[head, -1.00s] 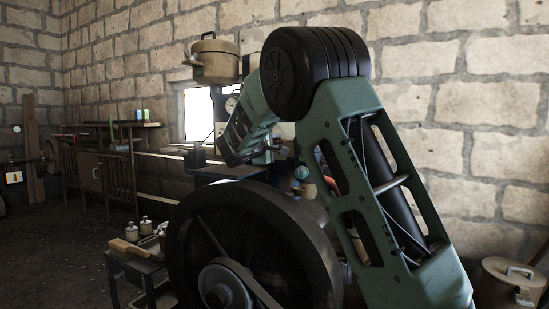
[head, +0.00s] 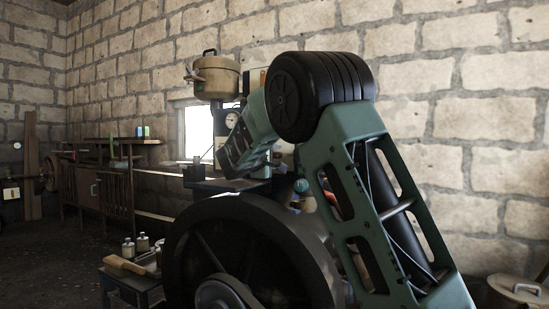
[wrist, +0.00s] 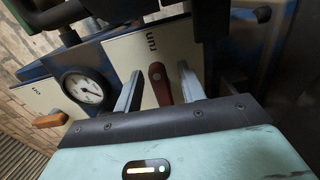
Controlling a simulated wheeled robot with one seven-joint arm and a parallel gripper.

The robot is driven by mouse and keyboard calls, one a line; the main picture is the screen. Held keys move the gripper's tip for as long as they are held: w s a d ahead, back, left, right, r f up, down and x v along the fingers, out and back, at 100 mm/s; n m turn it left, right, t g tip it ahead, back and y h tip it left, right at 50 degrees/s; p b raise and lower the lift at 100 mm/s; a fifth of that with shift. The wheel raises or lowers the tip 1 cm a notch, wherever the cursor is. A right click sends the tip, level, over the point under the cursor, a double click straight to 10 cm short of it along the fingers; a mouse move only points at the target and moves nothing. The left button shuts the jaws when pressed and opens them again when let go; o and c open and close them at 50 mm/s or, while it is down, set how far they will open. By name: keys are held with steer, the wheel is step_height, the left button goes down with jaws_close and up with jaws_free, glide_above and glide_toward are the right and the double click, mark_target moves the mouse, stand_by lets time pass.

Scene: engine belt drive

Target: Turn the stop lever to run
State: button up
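My gripper (wrist: 161,80) is open, with one finger on each side of this lever. A gap shows on both sides, and I cannot tell whether either finger touches it. A second lever (wrist: 50,119), orange-brown, lies to the left on another cream panel (wrist: 30,98), also marked "run". No label tells me which is the stop lever. In the head view my arm hides the levers and my fingers.
A round gauge (wrist: 82,88) sits between the panels. A large dark flywheel (head: 300,246) stands in front, close to my arm. A lidded pot (head: 214,76) is above the engine. A small stand with bottles (head: 128,248) is left of the flywheel. The floor at far left is open.

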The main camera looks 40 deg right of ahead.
steer(key=p+v, duration=0.2)
steer(key=v, duration=1.5)
steer(key=shift+a, duration=0.2)
steer(key=shift+s+f, duration=0.1)
steer(key=shift+s, duration=0.05)
steer(key=s+a+f+n+g+y, duration=0.1)
steer(key=s+a+f+n+y, duration=0.1)
steer(key=s+a+f+y, duration=0.45)
steer(key=s+a+f+n+g+y, duration=0.1)
steer(key=s+a+f+y, duration=0.2)
steer(key=f, duration=0.7)
steer(key=s+a+f+g+y, duration=0.1)
steer(key=s+a+f+y, duration=0.25)
steer(key=s+a, duration=0.3)
steer(key=s+a+f+n+g+y, duration=0.1)
steer(key=s+a+f+y, duration=0.1)
steer(key=s+a+f, duration=0.35)
steer(key=s+a+f+g+y, duration=0.2)
steer(key=s+a, duration=0.5)
steer(key=s, duration=0.3)
step_height(320, 180, up, 30)
steer(key=p, duration=3.1)
steer(key=shift+s+a+r+y, duration=0.2)
steer(key=shift+s+y, duration=0.05)
steer(key=shift+y, duration=0.05)
